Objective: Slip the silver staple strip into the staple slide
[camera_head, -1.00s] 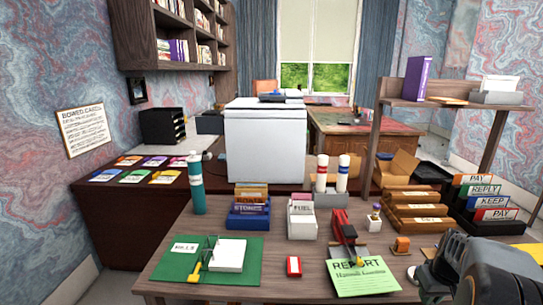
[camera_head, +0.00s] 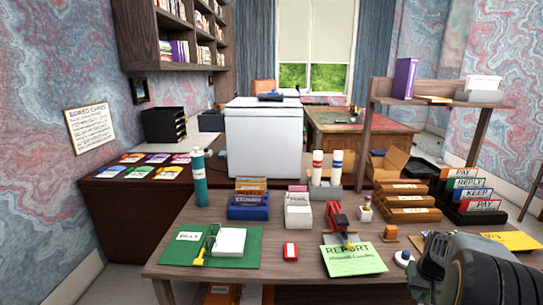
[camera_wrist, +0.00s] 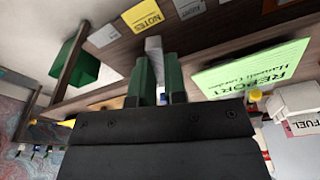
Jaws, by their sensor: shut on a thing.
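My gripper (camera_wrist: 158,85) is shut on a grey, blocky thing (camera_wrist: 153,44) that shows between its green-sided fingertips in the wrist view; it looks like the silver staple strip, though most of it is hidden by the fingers. In the head view my gripper (camera_head: 428,280) is at the lower right by the desk's front edge, and its tips are hard to make out. The red stapler (camera_head: 336,214) stands on the desk behind the green report sheet, with a grey part (camera_head: 341,238) low in front. The staple slide cannot be made out clearly.
The green report sheet (camera_head: 352,261) lies left of my gripper, with a small white round thing (camera_head: 403,258) between. An orange-brown stamp-like item (camera_head: 389,233), a red box (camera_head: 290,252) and a green board (camera_head: 240,258) are also on the desk. Tabbed files (camera_head: 472,200) stand back right.

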